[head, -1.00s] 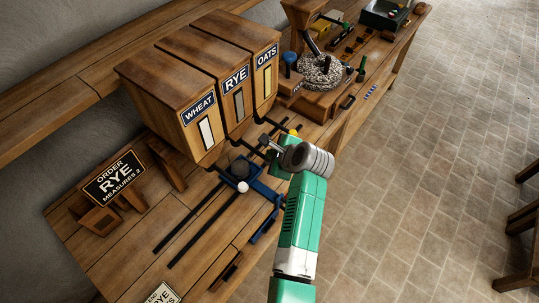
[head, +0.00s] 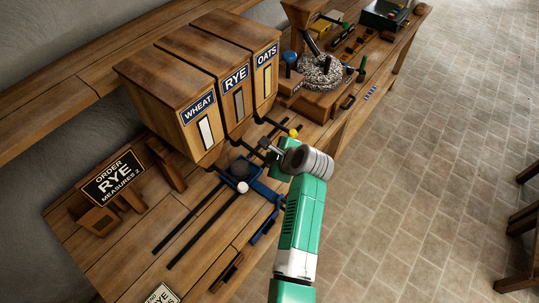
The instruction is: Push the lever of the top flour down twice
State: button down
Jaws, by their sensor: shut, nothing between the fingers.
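The order sign (head: 114,178) at the left reads "ORDER RYE MEASURES 2". The rye bin (head: 223,72) stands between the wheat bin (head: 185,95) and the oats bin (head: 261,58). The rye bin's dark lever (head: 239,145) sticks out below its front toward my gripper. My gripper (head: 266,147) is shut and empty at the lever's outer end. The lever's end and any knob on it are hidden or too small to make out. I cannot tell whether the fingers touch it.
The wheat lever ends in a white knob (head: 242,187), the oats lever in a yellow knob (head: 293,132), close on either side of my gripper. A blue tray (head: 263,191) with a dark round thing lies below. A millstone (head: 321,71) stands further right.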

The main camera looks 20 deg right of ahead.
jog(key=shift+f+b, duration=0.7)
jog(key=shift+f, duration=0.6)
dwell(0.8)
dwell(0.5)
jog(key=shift+r+p, duration=2.9)
jog(key=shift+r, duration=0.15)
notch_tip(320, 180, up, 3)
jog(key=p, duration=0.2)
jog(key=shift+f+p, duration=0.1)
jog(key=shift+p, duration=0.25)
jog(key=shift+r, duration=1.1)
